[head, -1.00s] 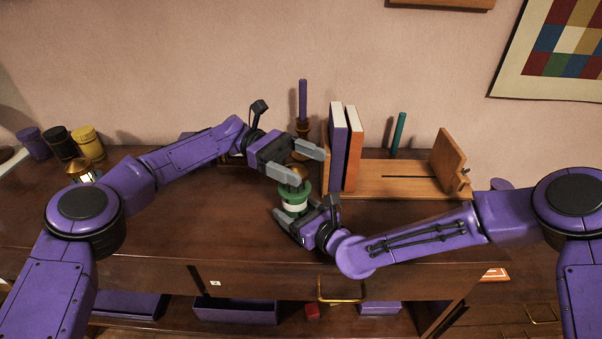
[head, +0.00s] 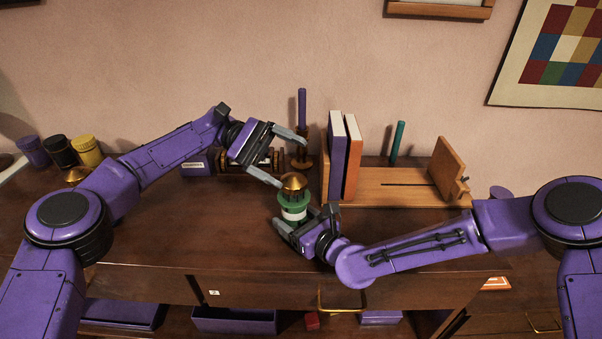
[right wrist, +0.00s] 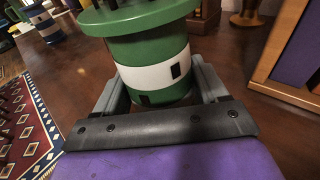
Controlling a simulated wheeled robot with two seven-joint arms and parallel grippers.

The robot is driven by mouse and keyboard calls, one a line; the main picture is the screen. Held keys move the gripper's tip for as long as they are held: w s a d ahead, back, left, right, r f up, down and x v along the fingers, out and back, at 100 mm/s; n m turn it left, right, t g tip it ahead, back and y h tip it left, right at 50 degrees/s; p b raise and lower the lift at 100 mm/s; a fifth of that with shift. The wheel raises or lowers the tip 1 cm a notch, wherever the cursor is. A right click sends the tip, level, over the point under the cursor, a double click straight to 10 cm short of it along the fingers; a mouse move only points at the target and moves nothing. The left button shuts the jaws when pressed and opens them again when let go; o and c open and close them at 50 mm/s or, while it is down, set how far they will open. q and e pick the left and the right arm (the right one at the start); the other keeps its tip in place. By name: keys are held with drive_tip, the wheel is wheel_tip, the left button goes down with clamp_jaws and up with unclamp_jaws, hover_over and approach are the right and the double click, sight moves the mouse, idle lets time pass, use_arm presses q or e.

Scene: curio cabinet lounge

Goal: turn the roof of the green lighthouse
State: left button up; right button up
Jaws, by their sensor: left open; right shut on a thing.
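The green lighthouse (head: 293,208), with a white band and a golden-brown roof (head: 293,182), stands upright on the cabinet top. My right gripper (head: 287,228) is shut on its lower body from the front; in the right wrist view the green and white tower (right wrist: 155,60) sits between the fingers. My left gripper (head: 291,160) is open and empty, just above and behind the roof. Its lower finger is close to the roof in the picture; I cannot tell whether they touch. The roof is out of the right wrist view.
Behind stand a purple candle (head: 302,108) in a brown holder and a wooden book rack (head: 400,190) with a purple book (head: 337,155) and an orange book (head: 352,158). Several jars (head: 86,150) stand far left. The cabinet top (head: 160,230) is clear front left.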

sight(306, 185)
use_arm(q)
drive_tip(key=w+a+f+m+t+h, duration=0.1)
drive_tip(key=w+a+f+m+t, duration=0.2)
drive_tip(key=m, duration=1)
drive_tip(key=w+a+f+m+h, duration=0.1)
drive_tip(key=a+f+m, duration=0.25)
drive_tip(key=m, duration=0.95)
drive_tip(key=x, duration=1.1)
drive_tip(key=shift+w+d+r, duration=0.1)
drive_tip(key=shift+r, duration=0.05)
drive_tip(key=c, duration=1)
drive_tip(key=shift+m, duration=0.3)
